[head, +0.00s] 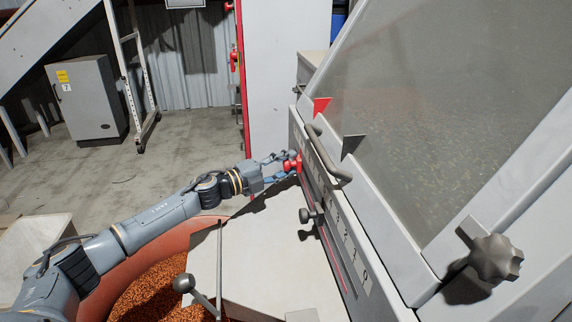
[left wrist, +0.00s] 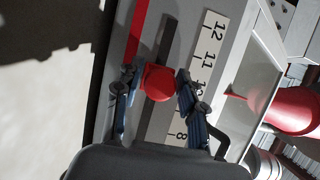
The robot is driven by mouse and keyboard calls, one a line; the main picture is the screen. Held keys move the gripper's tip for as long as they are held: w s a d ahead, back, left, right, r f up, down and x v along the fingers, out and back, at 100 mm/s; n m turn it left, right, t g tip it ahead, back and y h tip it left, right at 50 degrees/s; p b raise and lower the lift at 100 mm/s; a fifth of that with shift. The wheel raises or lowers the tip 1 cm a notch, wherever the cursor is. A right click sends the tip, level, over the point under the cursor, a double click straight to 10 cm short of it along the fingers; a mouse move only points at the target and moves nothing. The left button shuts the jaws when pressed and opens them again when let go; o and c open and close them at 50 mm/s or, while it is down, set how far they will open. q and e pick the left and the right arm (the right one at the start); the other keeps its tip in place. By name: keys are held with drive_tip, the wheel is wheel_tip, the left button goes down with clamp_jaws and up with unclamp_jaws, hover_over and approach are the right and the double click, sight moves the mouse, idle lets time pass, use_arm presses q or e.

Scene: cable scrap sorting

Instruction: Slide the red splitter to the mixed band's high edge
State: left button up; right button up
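The red splitter's round knob (head: 292,165) sticks out of the slotted side rail of the machine in the head view. In the left wrist view the red knob (left wrist: 158,82) sits between my fingers, beside the scale's 10. My left gripper (head: 284,166) reaches it from the left, one finger on each side; in the left wrist view the fingertips (left wrist: 156,78) appear closed against it. A number scale (left wrist: 209,55) runs along the slot, with 12, 11 and 8 readable. A red strip (left wrist: 136,32) and a dark grey strip (left wrist: 167,38) lie along the rail. My right gripper is not in view.
A dark knob (head: 306,215) stands lower on the same rail. A grey handle (head: 330,155) and red (head: 321,105) and dark (head: 352,145) pointers are close above my gripper. An orange bin (head: 195,232) of granules lies below my arm.

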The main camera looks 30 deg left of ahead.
use_arm(q)
drive_tip(key=shift+o, duration=0.4)
drive_tip(key=shift+s+a+f, duration=0.1)
drive_tip(key=shift+a, duration=0.05)
drive_tip(key=v, duration=1.1)
drive_tip(key=shift+s, duration=0.35)
drive_tip(key=shift+a, duration=0.1)
